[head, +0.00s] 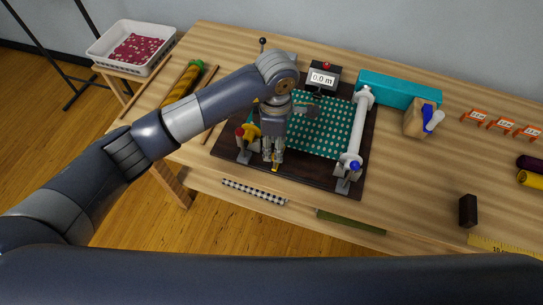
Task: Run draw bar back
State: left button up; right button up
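A dark board (312,172) on the table carries a green dotted fabric (315,130). A white roller (358,125) with blue ends stands across the board's right side. At the left side are a bracket with a red knob and a yellow part (252,131). My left gripper (272,163) points down over the board's front left, beside the yellow part. I cannot make out the draw bar for certain, as my arm hides part of the left side. My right gripper is out of view.
A small display (323,78) reading 0.0 m stands behind the board. A teal box (398,90), a tan block with a blue item (419,118), orange tags (501,124) and a black block (467,211) lie to the right. A white basket (131,46) stands at far left.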

aim_at(274, 155)
pick_arm(q)
notch_tip(274, 155, down, 8)
jog(key=shift+r+p, duration=0.1)
jog(key=shift+p, duration=0.8)
jog(key=shift+c, duration=0.5)
grip_shut()
jog(key=shift+a, duration=0.15)
